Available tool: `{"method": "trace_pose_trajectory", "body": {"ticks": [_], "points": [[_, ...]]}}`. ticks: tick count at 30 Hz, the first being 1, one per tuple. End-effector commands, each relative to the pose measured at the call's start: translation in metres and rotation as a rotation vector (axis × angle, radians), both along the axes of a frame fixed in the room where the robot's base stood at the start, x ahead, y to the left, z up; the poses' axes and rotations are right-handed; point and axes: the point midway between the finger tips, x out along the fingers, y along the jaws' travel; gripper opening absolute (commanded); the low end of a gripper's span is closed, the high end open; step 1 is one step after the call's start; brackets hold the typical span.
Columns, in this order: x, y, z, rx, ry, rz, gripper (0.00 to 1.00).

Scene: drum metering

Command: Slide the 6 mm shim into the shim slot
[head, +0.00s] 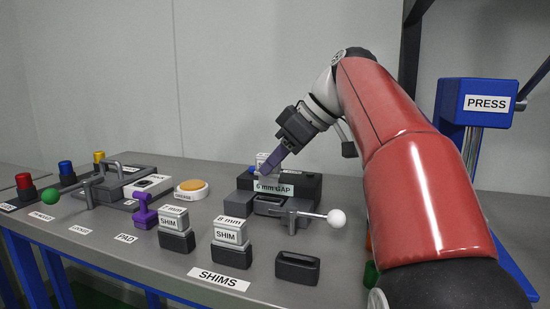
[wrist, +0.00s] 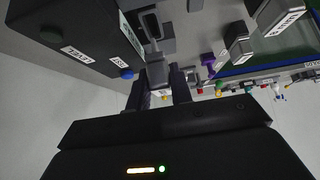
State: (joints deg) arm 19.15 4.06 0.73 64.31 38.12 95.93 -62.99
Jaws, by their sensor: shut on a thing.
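My gripper (head: 268,169) reaches down over the dark fixture labelled "6 mm GAP" (head: 312,184) at the middle back of the bench. It is shut on a small pale grey block, the shim (head: 263,158), which shows just above the fixture's top. In the wrist view the block (wrist: 157,72) sits between my two fingers (wrist: 160,90). The fixture also shows there as a large dark body (wrist: 75,28). The slot itself is hidden or too small to make out, so I cannot tell whether the shim touches it.
A lever with a white ball (head: 337,218) sticks out in front of the fixture. Two other shims stand on dark holders, one at the left (head: 173,217) and one at the right (head: 230,231). An empty holder (head: 297,268) is beside them. A purple piece (head: 145,211) stands further left.

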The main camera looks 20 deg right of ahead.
Motion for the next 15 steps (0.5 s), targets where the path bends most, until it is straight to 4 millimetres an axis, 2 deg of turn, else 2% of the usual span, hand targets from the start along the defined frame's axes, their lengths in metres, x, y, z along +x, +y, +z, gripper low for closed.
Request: {"method": "trace_pose_trajectory", "body": {"ticks": [1, 4, 15], "points": [[-0.0001, 0.0002, -0.0086, -0.001, -0.001, 0.000, 0.00], [-0.0001, 0.0001, -0.0143, 0.000, -0.002, 0.000, 0.00], [0.0000, 0.0001, -0.0164, 0.000, -0.002, 0.000, 0.00]]}}
